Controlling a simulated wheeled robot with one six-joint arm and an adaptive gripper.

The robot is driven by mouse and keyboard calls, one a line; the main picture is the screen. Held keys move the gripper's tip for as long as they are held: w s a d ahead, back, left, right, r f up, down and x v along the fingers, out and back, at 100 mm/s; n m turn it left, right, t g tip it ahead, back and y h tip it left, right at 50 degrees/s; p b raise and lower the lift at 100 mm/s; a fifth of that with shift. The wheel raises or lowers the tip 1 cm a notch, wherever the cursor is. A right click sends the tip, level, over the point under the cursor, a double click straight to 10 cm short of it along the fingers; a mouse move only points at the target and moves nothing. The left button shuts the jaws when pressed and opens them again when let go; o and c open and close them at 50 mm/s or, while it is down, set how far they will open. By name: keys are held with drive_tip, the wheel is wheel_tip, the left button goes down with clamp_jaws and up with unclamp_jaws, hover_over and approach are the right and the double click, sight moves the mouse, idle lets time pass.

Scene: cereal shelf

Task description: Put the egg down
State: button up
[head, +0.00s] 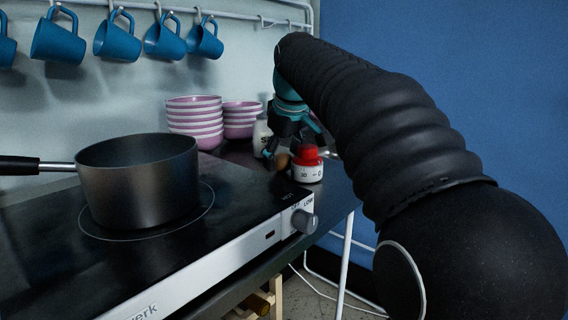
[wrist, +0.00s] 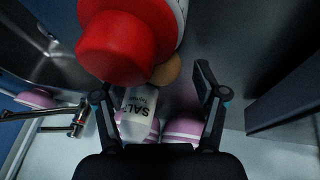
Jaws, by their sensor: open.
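The brown egg (head: 283,161) is at the right end of the dark counter, beside a white kitchen timer (head: 308,173) with a red knob. In the wrist view the egg (wrist: 167,71) shows partly hidden behind the red knob (wrist: 118,45). My gripper (head: 281,150) is low over the counter at the egg. In the wrist view my gripper's (wrist: 150,88) two fingers stand wide apart, with the egg beyond and between them. I cannot tell whether a finger touches the egg.
A salt shaker (head: 261,137) stands just behind my gripper. Stacked pink bowls (head: 195,118) are to the left. A dark pot (head: 140,182) sits on the hot plate (head: 205,232). Blue mugs (head: 117,40) hang from a rail above. The counter's right edge is close to the timer.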

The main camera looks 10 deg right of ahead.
drive_tip(key=shift+w+f, duration=0.2)
drive_tip(key=shift+f, duration=0.25)
drive_tip(key=c, duration=1.3)
drive_tip(key=shift+r, duration=0.45)
drive_tip(key=shift+c, duration=0.2)
drive_tip(key=r, duration=0.2)
drive_tip(key=d+r, duration=0.1)
drive_tip(key=shift+s+r, duration=0.1)
drive_tip(key=shift+r, duration=0.3)
drive_tip(key=s+d+r, duration=0.3)
drive_tip(key=d+r, duration=0.3)
drive_tip(key=d, duration=0.4)
drive_tip(key=shift+d+r, duration=0.15)
